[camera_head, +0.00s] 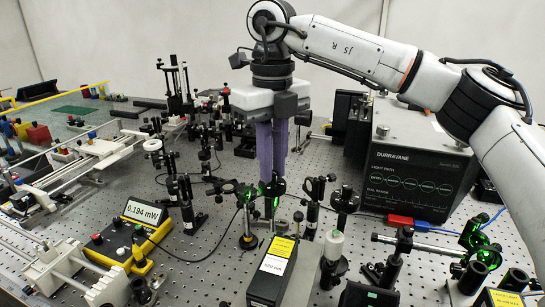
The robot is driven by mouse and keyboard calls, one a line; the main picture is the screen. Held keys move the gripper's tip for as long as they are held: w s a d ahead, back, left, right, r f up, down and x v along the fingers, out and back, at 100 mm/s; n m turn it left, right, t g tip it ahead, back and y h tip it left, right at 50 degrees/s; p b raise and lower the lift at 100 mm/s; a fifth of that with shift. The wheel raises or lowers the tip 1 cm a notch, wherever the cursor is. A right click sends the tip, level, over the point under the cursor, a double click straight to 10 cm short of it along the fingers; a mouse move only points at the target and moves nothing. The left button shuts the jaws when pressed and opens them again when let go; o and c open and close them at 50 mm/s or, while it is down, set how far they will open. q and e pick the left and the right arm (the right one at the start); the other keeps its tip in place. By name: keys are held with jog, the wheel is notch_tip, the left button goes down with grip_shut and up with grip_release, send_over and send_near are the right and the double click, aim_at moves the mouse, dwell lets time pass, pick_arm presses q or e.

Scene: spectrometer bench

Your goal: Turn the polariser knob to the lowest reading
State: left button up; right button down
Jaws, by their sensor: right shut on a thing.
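My right gripper (271,178) comes down from above with long purple fingers. It is shut at the top of a dark post-mounted optic (274,190), which I take to be the polariser. The knob itself is hidden by the fingertips or too small to make out. Green light shows on this optic and on the round mount (246,193) just left of it. The meter display (143,212) at the left reads 0.194 mW, beside a yellow-edged box (128,246) with red buttons. My left gripper is not in view.
Several post-mounted optics crowd the perforated bench around the gripper. A black box with a yellow label (275,268) stands in front. The large dark Durravane unit (418,165) stands at the right under my right arm. Rails and coloured blocks fill the left.

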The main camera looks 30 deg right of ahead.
jog(key=n+p, duration=0.2)
jog(key=n, duration=0.3)
jog(key=shift+r+n, duration=0.1)
jog(key=shift+n, duration=0.2)
jog(key=shift+n+p, duration=0.45)
jog(key=shift+n, duration=1.75)
jog(key=c, duration=1.7)
grip_release()
notch_tip(320, 180, up, 10)
jog(key=shift+r, duration=0.1)
